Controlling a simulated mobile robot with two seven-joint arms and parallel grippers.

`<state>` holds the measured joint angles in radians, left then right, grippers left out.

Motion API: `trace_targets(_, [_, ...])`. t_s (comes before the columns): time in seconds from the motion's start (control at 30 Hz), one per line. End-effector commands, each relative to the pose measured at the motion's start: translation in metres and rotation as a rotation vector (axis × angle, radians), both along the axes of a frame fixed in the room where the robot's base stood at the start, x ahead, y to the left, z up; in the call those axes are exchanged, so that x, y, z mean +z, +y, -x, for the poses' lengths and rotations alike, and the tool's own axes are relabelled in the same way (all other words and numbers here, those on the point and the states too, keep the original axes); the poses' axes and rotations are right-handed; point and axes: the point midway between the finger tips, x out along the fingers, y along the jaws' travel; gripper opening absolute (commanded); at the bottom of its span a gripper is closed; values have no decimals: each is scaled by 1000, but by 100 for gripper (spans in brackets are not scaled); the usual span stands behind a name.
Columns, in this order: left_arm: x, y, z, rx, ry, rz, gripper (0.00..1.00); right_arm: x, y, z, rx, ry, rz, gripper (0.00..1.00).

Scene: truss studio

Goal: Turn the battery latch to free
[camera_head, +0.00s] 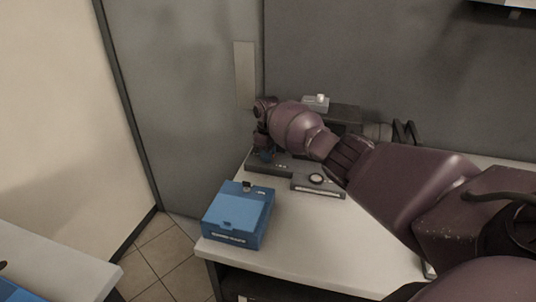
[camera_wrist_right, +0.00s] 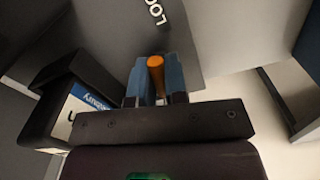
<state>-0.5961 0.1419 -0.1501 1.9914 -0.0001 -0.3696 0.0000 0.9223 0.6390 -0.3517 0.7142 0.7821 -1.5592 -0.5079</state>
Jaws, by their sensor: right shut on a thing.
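My right gripper (camera_head: 266,154) is at the far left end of the white worktop, beside the grey door, with its fingers pointing down. In the right wrist view, its two blue fingers are shut on an orange latch lever (camera_wrist_right: 156,66), one on each side. The lever stands against a dark grey surface (camera_wrist_right: 115,25) with white letters reading "LOC" near it; the rest of the word is cut off. In the head view the lever is hidden by my gripper. My left gripper is not in view.
A blue case (camera_head: 236,215) sits at the worktop's (camera_head: 310,236) front left corner. A flat grey unit with a round dial (camera_head: 317,179) is right of my gripper. In the wrist view, a dark box with a blue-and-white label (camera_wrist_right: 88,105) is close on the left.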

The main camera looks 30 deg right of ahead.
Motion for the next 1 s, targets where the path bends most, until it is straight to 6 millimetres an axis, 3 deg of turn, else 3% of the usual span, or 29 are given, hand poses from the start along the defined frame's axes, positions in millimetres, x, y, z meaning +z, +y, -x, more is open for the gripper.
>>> trace_targets(0.4, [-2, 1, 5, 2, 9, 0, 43, 0, 0, 0, 211, 0, -1, 0])
trace_targets(1.0, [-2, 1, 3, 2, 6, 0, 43, 0, 1, 0, 249, 0, -1, 0])
